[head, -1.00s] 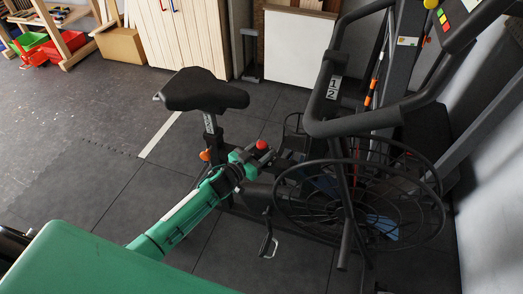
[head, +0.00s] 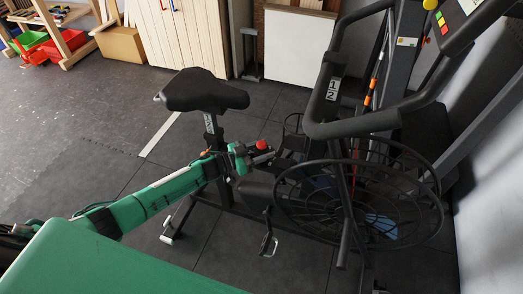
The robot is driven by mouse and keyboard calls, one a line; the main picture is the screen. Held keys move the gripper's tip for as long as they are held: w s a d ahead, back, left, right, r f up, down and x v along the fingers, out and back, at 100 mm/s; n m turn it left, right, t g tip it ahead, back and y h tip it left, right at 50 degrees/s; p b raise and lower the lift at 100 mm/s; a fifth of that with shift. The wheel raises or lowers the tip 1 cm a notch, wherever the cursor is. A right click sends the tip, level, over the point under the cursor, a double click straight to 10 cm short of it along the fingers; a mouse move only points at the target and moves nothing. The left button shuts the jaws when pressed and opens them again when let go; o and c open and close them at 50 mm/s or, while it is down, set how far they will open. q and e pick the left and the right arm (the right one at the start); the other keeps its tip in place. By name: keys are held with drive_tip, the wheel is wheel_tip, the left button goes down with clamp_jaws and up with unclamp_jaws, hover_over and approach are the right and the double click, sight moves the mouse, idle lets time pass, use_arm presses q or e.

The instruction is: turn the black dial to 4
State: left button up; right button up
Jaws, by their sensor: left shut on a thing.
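An exercise bike with a black seat (head: 203,91) stands on the dark floor. My left arm reaches in from the left, and its green-and-black left gripper (head: 249,158) is at the bike's frame, just in front of the seat post. It is shut on what seems to be the black dial, which the fingers mostly hide. A red knob (head: 262,145) shows right beside the fingertips. No dial numbers or pointer can be read at this size. My right gripper is not in view.
A black wire-caged wheel (head: 357,205) and handlebars (head: 345,127) stand to the right of the gripper. A pedal (head: 268,246) hangs below it. A cardboard box (head: 121,45) and cabinet are at the back. The floor at left is clear.

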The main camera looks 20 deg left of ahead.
use_arm(q)
drive_tip(key=o, duration=1)
drive_tip(key=shift+d, duration=0.1)
